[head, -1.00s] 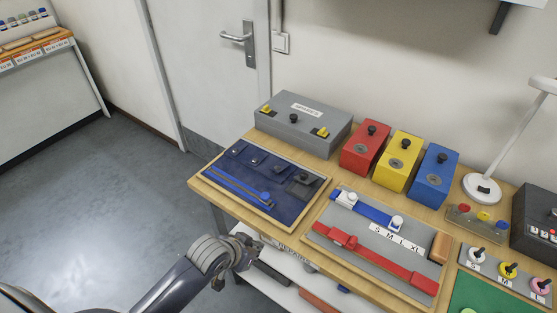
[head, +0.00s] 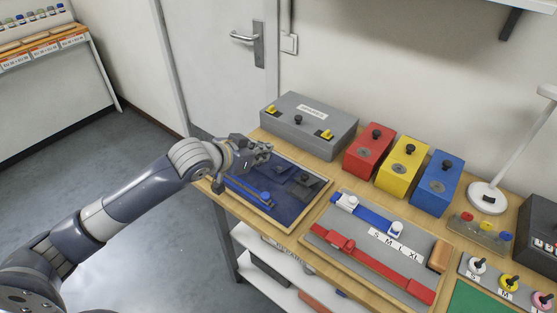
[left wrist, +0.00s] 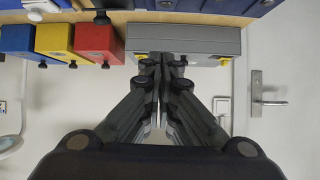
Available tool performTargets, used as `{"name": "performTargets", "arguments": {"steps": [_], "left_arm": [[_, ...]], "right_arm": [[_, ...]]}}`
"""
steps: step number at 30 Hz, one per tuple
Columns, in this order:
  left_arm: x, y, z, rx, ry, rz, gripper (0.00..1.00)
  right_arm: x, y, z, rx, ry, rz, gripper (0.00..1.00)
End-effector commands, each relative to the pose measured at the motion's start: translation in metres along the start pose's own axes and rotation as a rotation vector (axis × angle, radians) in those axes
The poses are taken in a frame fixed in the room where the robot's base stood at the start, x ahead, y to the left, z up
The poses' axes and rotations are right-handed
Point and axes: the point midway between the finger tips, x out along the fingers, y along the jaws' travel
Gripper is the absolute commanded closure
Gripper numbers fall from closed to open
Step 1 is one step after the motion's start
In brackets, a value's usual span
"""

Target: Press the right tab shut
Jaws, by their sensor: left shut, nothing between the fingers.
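A grey box (head: 310,122) stands at the back of the table with a yellow tab at its left (head: 269,112) and a yellow tab at its right (head: 326,135). I cannot tell how far the right tab is pressed down. In front of the box lies a navy panel (head: 267,206) with dark flaps and a blue slider. My left gripper (head: 268,150) is shut and empty above the panel's back edge, left of the right yellow tab. In the left wrist view its shut fingers (left wrist: 162,60) overlap the box (left wrist: 200,40). My right gripper is not in view.
Red (head: 369,151), yellow (head: 402,164) and blue (head: 435,184) blocks with black knobs stand right of the box. A grey board (head: 330,255) with red and blue sliders lies in front of them. A lamp (head: 487,197) and a door (head: 215,80) flank the area.

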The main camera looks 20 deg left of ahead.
Motion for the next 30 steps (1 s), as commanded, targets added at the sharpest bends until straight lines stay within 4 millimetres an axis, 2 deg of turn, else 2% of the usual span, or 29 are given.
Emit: {"name": "performTargets", "arguments": {"steps": [5, 21, 25, 30], "left_arm": [[0.011, -0.004, -0.004, -0.007, 0.005, -0.001, 1.00], [0.099, -0.003, -0.005, -0.004, 0.005, -0.001, 1.00], [0.104, -0.003, 0.016, -0.002, 0.000, -0.002, 1.00], [0.108, -0.003, 0.031, -0.002, 0.003, -0.002, 1.00]], "right_arm": [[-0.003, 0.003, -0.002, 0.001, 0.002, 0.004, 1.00], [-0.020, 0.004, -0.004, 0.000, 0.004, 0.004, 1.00], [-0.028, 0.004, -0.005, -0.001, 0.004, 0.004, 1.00], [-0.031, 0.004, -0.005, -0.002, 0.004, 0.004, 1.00]]}}
